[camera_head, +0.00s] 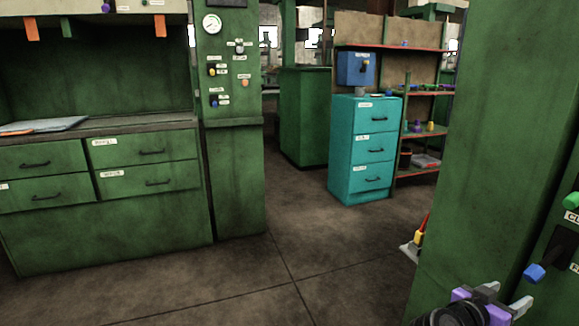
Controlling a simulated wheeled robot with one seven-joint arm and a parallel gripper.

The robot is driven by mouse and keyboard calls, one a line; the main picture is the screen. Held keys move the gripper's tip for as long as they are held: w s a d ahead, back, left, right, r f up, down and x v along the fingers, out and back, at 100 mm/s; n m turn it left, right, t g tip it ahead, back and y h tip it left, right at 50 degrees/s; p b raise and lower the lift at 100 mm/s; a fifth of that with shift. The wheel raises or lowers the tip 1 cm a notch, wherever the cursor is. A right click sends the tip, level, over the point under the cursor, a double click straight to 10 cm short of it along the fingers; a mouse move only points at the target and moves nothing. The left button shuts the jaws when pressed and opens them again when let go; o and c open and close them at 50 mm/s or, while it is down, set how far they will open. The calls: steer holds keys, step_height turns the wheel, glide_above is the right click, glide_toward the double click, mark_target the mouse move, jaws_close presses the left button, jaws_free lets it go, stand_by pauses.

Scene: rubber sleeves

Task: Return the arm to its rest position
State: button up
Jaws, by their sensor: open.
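My gripper (516,297) is at the bottom right of the head view, with grey fingers and purple parts. Its two fingers are apart and I see nothing between them. It is in front of a green machine panel (556,262) at the right edge. A blue knob (535,273) on that panel is just above the fingers in the picture; I cannot tell whether they touch. Most of my arm is outside the frame.
A green workbench with drawers (145,173) stands left, beside a green control column (233,170) with a gauge. A teal cabinet (364,150) and shelves (425,135) are farther back. A broom-like tool (412,246) leans by the right machine. The middle floor is clear.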

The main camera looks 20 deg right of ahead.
steer(key=s+a+f+n+t+y, duration=0.3)
steer(key=a+f+n+t, duration=0.15)
steer(key=a+f, duration=0.25)
steer(key=s+a+f+n+t+y, duration=0.3)
steer(key=s+a+f+n+t, duration=0.1)
steer(key=a+f+n, duration=0.25)
steer(key=s+a+n+t+y, duration=0.15)
steer(key=s+a+y, duration=0.25)
steer(key=s+a, duration=0.4)
steer(key=s+a+n+t+y, duration=0.15)
steer(key=s+a+y, duration=0.35)
steer(key=a, duration=0.5)
steer(key=s+a+r+y, duration=0.1)
steer(key=s+a+r, duration=0.7)
steer(key=s+r, duration=0.25)
step_height(320, 180, up, 25)
steer(key=p, duration=2.6)
steer(key=shift+d+t, duration=0.25)
steer(key=shift+t, duration=0.2)
